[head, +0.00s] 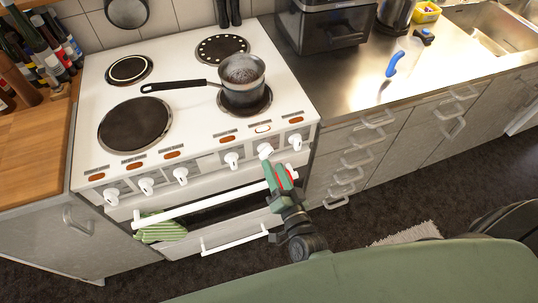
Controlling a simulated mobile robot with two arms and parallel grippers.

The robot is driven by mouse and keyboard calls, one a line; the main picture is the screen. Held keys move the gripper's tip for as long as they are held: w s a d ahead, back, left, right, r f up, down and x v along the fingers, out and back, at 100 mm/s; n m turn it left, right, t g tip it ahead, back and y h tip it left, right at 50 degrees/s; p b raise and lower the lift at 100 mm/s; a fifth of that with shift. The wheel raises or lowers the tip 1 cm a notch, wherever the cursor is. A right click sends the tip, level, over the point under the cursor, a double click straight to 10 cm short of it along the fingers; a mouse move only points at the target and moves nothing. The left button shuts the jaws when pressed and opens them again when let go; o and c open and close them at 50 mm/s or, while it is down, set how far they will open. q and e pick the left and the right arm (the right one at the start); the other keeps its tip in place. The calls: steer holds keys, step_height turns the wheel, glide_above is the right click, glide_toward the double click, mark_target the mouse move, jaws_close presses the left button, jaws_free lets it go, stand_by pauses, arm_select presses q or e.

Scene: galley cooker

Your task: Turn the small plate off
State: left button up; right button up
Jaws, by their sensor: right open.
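The white cooker (178,60) has several hot plates on top. A small dark plate with a pale ring (128,69) is at the back left. A dotted plate (222,48) is at the back right. A steel saucepan (242,88) with a black handle stands on the front right plate. White knobs line the front panel, among them one knob (231,160), another (265,150) and the rightmost (295,142). My right gripper (270,161) is open, its tips just in front of and below the middle of these three; contact cannot be told. My left gripper is out of view.
The white oven door handle (205,206) runs below the knobs, with a green striped cloth (160,229) on it. A large bare plate (135,124) is at the front left. The steel counter (345,92) is at right, with a blue-handled brush (394,64).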

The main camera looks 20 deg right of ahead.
mark_target(267, 155)
steer(key=w, duration=0.5)
steer(key=shift+a, duration=0.1)
steer(key=shift+c, duration=0.3)
jaws_close()
steer(key=shift+n+p, duration=0.3)
steer(key=shift+p, duration=0.1)
steer(key=n+p, duration=0.1)
steer(key=n, duration=0.2)
steer(key=shift+a+r, duration=0.1)
steer(key=n+p, duration=0.1)
steer(key=n, duration=0.4)
steer(key=shift+n+p, duration=0.3)
